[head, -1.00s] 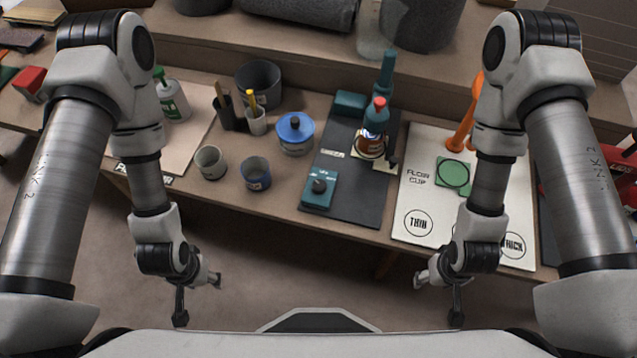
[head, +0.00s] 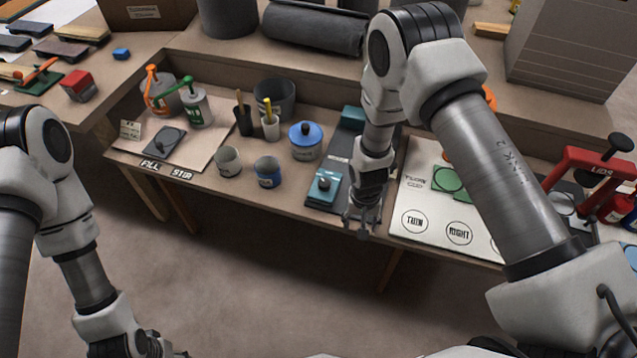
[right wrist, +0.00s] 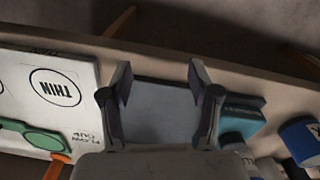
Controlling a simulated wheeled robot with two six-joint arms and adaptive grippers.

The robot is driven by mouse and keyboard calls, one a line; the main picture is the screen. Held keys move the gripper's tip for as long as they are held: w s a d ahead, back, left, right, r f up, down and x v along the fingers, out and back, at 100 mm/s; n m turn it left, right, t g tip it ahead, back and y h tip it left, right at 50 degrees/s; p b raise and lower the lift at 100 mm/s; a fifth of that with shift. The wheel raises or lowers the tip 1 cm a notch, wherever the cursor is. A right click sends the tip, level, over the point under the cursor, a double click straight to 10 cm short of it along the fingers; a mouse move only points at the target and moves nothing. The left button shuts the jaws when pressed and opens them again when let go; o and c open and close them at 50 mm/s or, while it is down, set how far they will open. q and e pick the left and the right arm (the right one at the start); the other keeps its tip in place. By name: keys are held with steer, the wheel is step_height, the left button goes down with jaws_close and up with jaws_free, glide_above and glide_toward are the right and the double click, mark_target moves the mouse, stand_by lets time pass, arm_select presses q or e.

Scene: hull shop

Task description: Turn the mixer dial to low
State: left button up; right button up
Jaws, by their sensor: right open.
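The knob's setting is too small to read. My right arm hides most of the mixer stand. My right gripper (head: 361,226) is open and empty, just right of the box near the bench's front edge. In the right wrist view, the open fingers (right wrist: 160,88) frame bare plate, and the teal box (right wrist: 240,118) lies beside the right finger. My left gripper is at the bottom edge, mostly cut off.
A blue-lidded pot (head: 306,141), a blue cup (head: 268,172) and a grey cup (head: 228,161) stand left of the box. A white flow-cup board (head: 425,200) lies to its right. The floor in front of the bench is clear.

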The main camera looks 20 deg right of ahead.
mark_target(325, 182)
steer(key=shift+m, duration=0.3)
steer(key=w+r, duration=0.1)
steer(key=w, duration=0.1)
steer(key=w+a+r, duration=0.1)
steer(key=w, duration=0.1)
steer(key=w+r, duration=0.1)
steer(key=w, duration=0.1)
steer(key=shift+w+a, duration=0.1)
steer(key=shift+a, duration=0.3)
steer(key=shift+m, duration=0.5)
steer(key=w+a+r, duration=0.1)
steer(key=w+r, duration=0.1)
steer(key=w+a+r, duration=0.1)
steer(key=w+r, duration=0.2)
steer(key=w+a+r, duration=0.2)
steer(key=shift+w+r, duration=0.15)
steer(key=shift+w, duration=0.1)
step_height(325, 182, down, 7)
steer(key=shift+r, duration=0.1)
steer(key=shift+f, duration=0.4)
steer(key=c, duration=1.2)
